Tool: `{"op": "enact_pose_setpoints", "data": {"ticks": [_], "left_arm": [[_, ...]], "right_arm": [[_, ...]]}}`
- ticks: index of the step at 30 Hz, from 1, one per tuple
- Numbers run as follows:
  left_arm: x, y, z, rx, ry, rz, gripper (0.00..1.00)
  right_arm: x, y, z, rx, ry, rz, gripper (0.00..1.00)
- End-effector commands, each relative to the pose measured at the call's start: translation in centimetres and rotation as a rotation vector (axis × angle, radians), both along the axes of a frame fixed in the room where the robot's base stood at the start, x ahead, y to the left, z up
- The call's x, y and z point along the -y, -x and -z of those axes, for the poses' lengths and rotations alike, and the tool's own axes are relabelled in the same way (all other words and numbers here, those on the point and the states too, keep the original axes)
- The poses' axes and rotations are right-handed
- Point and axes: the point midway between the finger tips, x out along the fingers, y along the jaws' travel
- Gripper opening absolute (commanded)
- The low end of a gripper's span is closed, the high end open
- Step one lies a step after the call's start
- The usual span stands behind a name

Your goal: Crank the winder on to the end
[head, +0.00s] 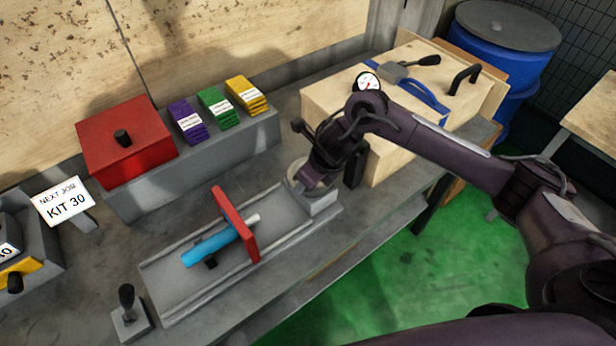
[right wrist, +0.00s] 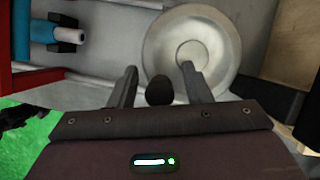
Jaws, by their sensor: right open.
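The winder is a pale round metal wheel (right wrist: 215,38) with a raised hub. Its pale rim also shows in the head view (head: 293,170), at the right end of the grey trough, partly hidden by my gripper. A dark rounded knob (right wrist: 160,90) lies between the fingers of my right gripper (right wrist: 158,72) in the right wrist view. These fingers are open, one on each side of the knob with gaps showing. In the head view my right gripper (head: 314,182) is over the wheel, its fingers hard to make out. My left gripper is not in view.
A blue cylinder (head: 208,252) with a white end passes by a red upright plate (head: 236,226) in the trough (head: 180,290). A wooden box (head: 330,95) with a dial gauge stands right behind my gripper. A red box (head: 120,150) and coloured stacks sit at back left.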

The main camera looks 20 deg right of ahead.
Motion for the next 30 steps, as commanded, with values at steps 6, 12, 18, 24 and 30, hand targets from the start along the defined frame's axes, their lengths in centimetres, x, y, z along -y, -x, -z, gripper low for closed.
{"op": "enact_pose_setpoints", "data": {"ticks": [6, 12, 18, 24, 30], "left_arm": [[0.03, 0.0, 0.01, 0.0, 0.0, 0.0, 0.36], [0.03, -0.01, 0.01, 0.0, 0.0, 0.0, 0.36], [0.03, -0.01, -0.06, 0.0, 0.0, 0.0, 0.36], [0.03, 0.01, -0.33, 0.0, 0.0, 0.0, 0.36], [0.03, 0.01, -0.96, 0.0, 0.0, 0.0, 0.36]], "right_arm": [[0.0, 0.02, -0.03, 0.0, 0.0, 0.0, 0.25], [0.01, 0.01, -0.03, 0.0, 0.0, 0.001, 0.0], [-0.07, -0.02, -0.07, 0.0, 0.0, 0.014, 0.0], [-0.4, -0.2, -0.17, 0.0, -0.001, 0.083, 0.0], [-0.97, -0.56, -0.28, 0.001, -0.001, 0.226, 0.0]]}}
